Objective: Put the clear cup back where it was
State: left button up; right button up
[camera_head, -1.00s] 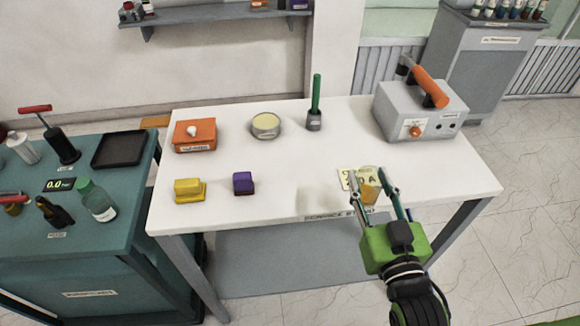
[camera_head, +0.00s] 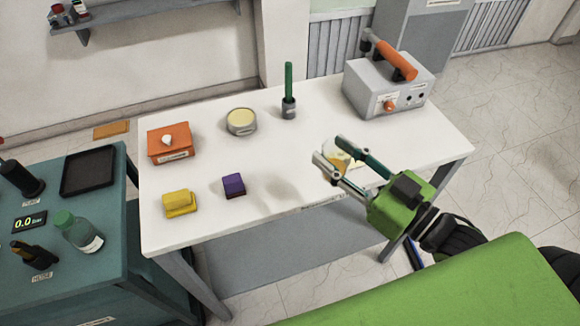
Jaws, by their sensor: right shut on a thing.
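My right gripper (camera_head: 329,151) comes in from the right over the front right part of the white table (camera_head: 225,215). Its fingers point left and are closed around a small clear cup (camera_head: 338,158) with a yellowish tint. The fingers partly hide the cup, and I cannot tell whether its base touches the table. A pale label lies behind and beside the cup, mostly covered. My left gripper is not in view.
On the table stand an orange box (camera_head: 170,143), a round tin (camera_head: 241,121), a green-handled tool in a holder (camera_head: 289,107), a grey device (camera_head: 385,95), a yellow block (camera_head: 179,203) and a purple block (camera_head: 234,186). A teal cart (camera_head: 105,240) stands left. The table's middle is clear.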

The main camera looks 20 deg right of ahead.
jog(key=w+a+f+b, duration=0.1)
jog(key=w+f, duration=0.2)
jog(key=w+a+f+b, duration=0.2)
jog(key=w+f, duration=0.1)
jog(key=w, duration=0.1)
jog(key=w+a+f+b, duration=0.1)
jog(key=w+a+f, duration=0.1)
jog(key=w+f, duration=0.1)
jog(key=shift+w+a+b, duration=0.15)
jog(key=shift+w+b, duration=0.2)
jog(key=shift+w, duration=0.1)
jog(key=shift+f, duration=1.65)
jog(key=shift+f, duration=0.1)
jog(key=o, duration=1.2)
